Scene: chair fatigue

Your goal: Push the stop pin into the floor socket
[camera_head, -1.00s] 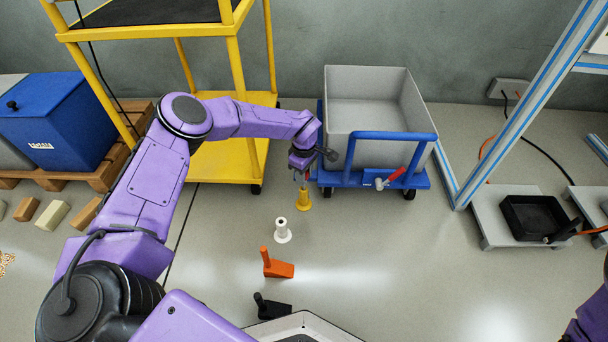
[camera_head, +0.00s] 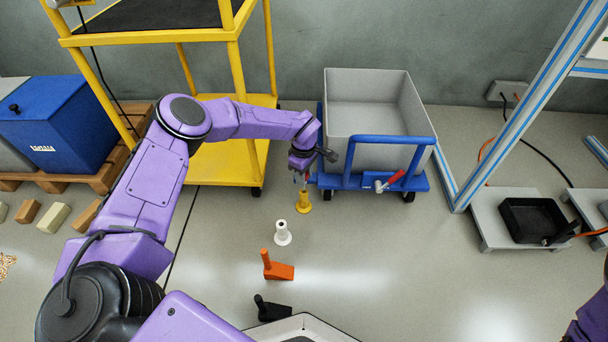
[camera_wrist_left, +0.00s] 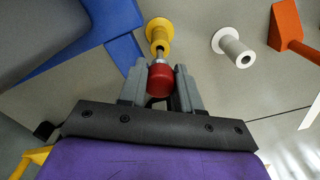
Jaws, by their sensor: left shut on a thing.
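The stop pin (camera_wrist_left: 160,79) has a red knob and a thin metal shank. My left gripper (camera_head: 304,176) is shut on the red knob, which sits between its grey fingers in the left wrist view (camera_wrist_left: 160,72). The yellow floor socket (camera_head: 304,202) stands directly below the pin; it also shows just beyond the shank in the left wrist view (camera_wrist_left: 159,28). The shank's tip is at the socket's mouth, but I cannot tell whether it is inside. My right gripper is not in view; only a bit of that arm shows at the lower right edge.
A white socket-like post (camera_head: 282,234), an orange wedge (camera_head: 280,271) and a black wedge (camera_head: 273,311) stand nearer me. A blue cart (camera_head: 350,182) with a grey bin (camera_head: 375,118) is close right of the gripper. A yellow trolley (camera_head: 220,160) stands behind the arm.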

